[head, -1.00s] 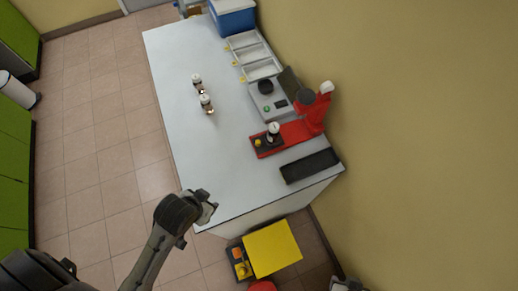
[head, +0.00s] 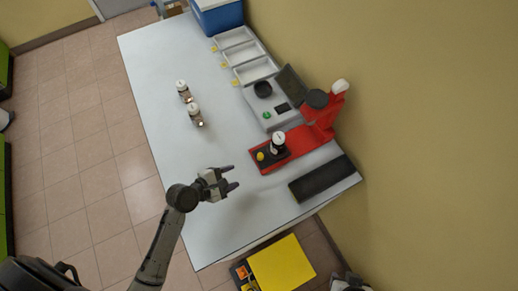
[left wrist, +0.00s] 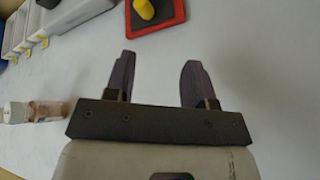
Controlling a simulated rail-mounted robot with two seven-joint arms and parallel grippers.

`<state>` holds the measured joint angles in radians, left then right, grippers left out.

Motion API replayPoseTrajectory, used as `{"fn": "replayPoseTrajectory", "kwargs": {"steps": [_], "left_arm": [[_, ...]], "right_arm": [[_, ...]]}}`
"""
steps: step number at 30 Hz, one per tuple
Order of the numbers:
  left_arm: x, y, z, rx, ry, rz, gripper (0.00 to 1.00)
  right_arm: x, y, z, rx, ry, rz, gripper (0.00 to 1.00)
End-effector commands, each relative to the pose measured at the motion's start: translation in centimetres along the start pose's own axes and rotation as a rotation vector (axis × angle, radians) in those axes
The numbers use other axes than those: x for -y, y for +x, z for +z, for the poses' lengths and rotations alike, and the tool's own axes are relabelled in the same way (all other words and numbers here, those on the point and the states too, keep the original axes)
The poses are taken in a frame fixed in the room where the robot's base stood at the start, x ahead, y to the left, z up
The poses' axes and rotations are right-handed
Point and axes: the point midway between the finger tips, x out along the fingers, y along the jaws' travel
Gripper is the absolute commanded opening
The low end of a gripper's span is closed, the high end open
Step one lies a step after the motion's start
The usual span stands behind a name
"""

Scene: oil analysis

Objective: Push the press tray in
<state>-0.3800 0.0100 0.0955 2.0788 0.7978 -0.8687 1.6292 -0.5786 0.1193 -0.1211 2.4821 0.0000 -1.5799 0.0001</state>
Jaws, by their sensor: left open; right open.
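The red press (head: 318,130) stands near the table's right side. Its black press tray (head: 262,164) is at the front of the red base, with a yellow knob (head: 261,156) at its outer end. A white-capped jar (head: 278,139) stands on the tray, in front of the press head. My left gripper (head: 234,180) is open and empty over the table, left of and apart from the tray. In the left wrist view its fingers (left wrist: 159,62) are apart, with the yellow knob (left wrist: 145,9) beyond them. My right gripper (head: 350,284) is at the bottom edge, partly cut off.
A grey device (head: 257,100) and white bins (head: 240,55) line the wall. A black mat (head: 322,178) lies right of the press. The table between gripper and tray is clear.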

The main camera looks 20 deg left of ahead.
Motion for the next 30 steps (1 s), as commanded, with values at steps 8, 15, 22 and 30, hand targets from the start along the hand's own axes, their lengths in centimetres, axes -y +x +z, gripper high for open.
{"fn": "replayPoseTrajectory", "kwargs": {"steps": [8,15,22,30], "left_arm": [[-1.8,-0.1,0.5,0.060,-0.518,0.101,0.50],[-2.0,0.1,0.6,0.071,-0.683,0.103,0.50],[-2.2,2.9,0.6,0.072,-0.697,0.102,0.50],[-2.8,8.0,0.8,0.072,-0.697,0.101,0.50]], "right_arm": [[-0.3,0.1,0.3,0.007,-0.007,0.007,0.43],[-0.2,0.1,0.3,0.007,-0.004,0.005,0.43],[0.0,0.5,0.3,0.006,0.001,0.000,0.43],[0.1,1.1,0.4,0.004,0.005,-0.003,0.43]]}}
